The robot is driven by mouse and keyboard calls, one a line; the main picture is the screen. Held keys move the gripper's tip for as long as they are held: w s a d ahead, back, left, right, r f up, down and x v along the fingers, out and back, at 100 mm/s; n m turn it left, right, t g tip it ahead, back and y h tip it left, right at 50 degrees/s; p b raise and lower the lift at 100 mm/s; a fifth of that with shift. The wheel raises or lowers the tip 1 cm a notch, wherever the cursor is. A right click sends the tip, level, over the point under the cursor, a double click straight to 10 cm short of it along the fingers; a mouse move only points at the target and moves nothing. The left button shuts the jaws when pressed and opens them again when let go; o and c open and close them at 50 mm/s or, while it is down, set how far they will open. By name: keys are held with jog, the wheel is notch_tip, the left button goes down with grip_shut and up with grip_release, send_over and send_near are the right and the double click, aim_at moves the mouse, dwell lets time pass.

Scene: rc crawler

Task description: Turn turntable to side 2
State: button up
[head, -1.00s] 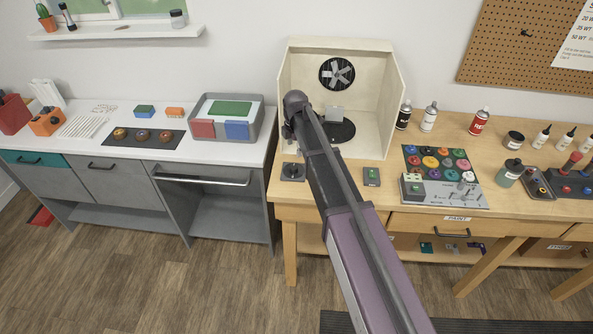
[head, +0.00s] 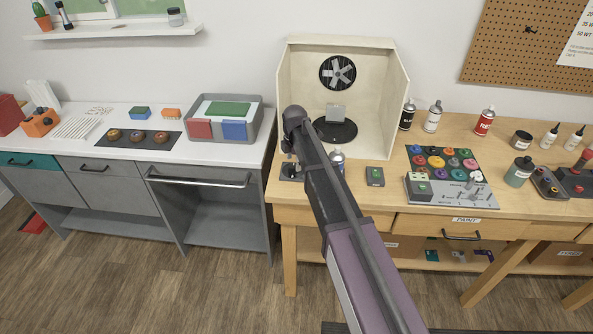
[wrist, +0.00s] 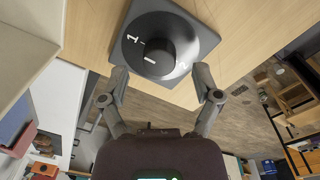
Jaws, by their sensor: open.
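A dark square dial plate (head: 284,176) lies on the bench in front of the booth, partly hidden by my arm. In the wrist view, its round black knob (wrist: 160,58) has a white pointer line toward the left and a white "1" beside it.
A small box with a green button (head: 375,176) and a paint rack (head: 443,160) are further right.

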jog(key=shift+f+b, duration=0.7)
jog(key=shift+f, duration=0.25)
jog(key=shift+c, duration=0.2)
